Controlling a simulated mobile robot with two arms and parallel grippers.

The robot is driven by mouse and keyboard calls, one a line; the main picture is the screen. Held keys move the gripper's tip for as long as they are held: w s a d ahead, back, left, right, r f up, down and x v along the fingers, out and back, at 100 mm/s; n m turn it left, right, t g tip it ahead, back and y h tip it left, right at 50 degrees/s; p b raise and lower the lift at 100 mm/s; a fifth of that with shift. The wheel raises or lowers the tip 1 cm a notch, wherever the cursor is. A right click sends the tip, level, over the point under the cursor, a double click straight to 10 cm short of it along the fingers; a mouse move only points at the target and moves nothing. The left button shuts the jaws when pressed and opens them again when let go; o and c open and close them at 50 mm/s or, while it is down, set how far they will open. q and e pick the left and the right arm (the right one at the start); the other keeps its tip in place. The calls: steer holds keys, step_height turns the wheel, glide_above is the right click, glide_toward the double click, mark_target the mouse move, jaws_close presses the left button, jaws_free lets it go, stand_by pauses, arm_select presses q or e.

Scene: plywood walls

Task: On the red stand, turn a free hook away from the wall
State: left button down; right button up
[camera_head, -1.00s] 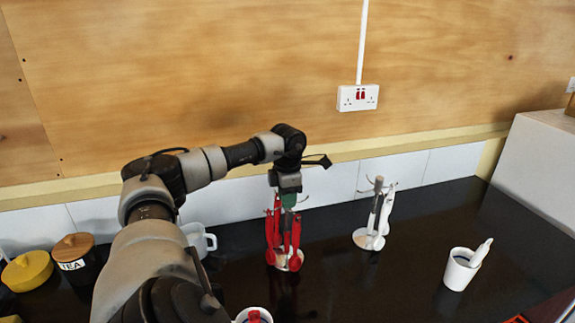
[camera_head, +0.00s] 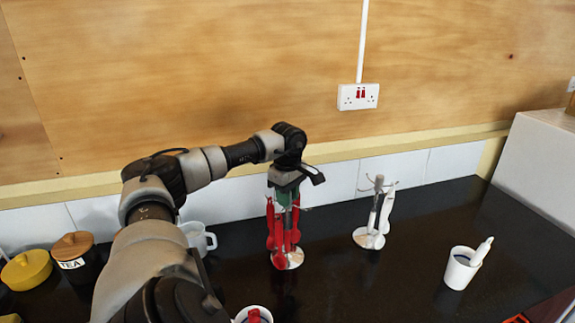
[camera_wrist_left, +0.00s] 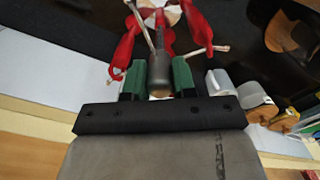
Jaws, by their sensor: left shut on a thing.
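The red stand has a pale round base (camera_head: 289,261) and red utensils (camera_head: 270,228) hanging around its post. It stands on the dark counter left of the white stand. My left gripper (camera_head: 287,203) points down over its top. In the left wrist view its green fingers (camera_wrist_left: 158,80) are shut on the thick grey top of the post (camera_wrist_left: 159,68). Red utensils (camera_wrist_left: 124,50) hang on both sides there. Pale hook tips (camera_wrist_left: 220,48) stick out left and right of the post. I cannot tell which hook is free. My right gripper is not in view.
A white stand (camera_head: 372,238) with white utensils is to the right. A white cup (camera_head: 460,268) stands farther right. The plywood wall with white tiles is behind.

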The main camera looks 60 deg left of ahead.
arm_select(q)
steer(key=m, duration=0.5)
steer(key=shift+m, duration=2.5)
steer(key=c, duration=0.9)
jaws_free()
step_height(320, 180, up, 10)
steer(key=shift+f+b, duration=0.2)
steer(key=shift+b, duration=0.35)
steer(key=shift+r, duration=0.65)
